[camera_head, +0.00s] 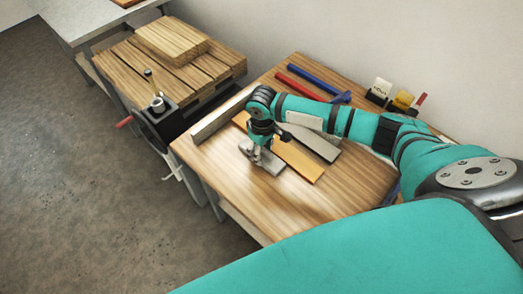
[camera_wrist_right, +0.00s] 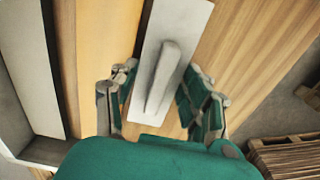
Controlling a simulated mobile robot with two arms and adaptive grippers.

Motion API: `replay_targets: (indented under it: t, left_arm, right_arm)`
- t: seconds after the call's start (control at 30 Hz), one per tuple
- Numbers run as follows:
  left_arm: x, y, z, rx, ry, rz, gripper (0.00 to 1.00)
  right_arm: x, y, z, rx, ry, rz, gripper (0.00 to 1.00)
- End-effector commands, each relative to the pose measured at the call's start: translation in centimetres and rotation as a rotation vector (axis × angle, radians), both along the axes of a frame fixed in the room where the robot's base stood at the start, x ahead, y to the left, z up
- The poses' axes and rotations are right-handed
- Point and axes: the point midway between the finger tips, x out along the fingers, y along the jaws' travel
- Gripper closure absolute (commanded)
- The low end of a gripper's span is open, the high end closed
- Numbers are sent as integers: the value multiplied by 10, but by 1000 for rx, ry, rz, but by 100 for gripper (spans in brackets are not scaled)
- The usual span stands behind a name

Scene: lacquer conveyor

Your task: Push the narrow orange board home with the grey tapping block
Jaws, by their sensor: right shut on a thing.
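The narrow orange board (camera_head: 299,162) lies flat on the wooden bench, and its near end is clear. It also shows in the wrist view (camera_wrist_right: 106,40), left of the tapping block. The grey tapping block (camera_head: 267,164) is a flat plate with a raised handle. In the wrist view the block (camera_wrist_right: 182,22) lies close along the orange board's edge; I cannot tell whether they touch. My right gripper (camera_head: 256,154) is over the block, with its fingers either side of the handle in the wrist view (camera_wrist_right: 163,95), shut on it. My left gripper is not in view.
A grey board (camera_head: 318,146) lies right of the orange one. A metal rail (camera_head: 215,118) edges the bench (camera_head: 225,160). The bench front is clear.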

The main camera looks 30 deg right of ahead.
Motion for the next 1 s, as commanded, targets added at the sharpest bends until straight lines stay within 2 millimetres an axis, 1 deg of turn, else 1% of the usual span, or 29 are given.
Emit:
replay_targets:
  t: [1.0]
  left_arm:
    - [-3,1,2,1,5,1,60]
  right_arm:
    - [10,-30,0,-1,0,-1,91]
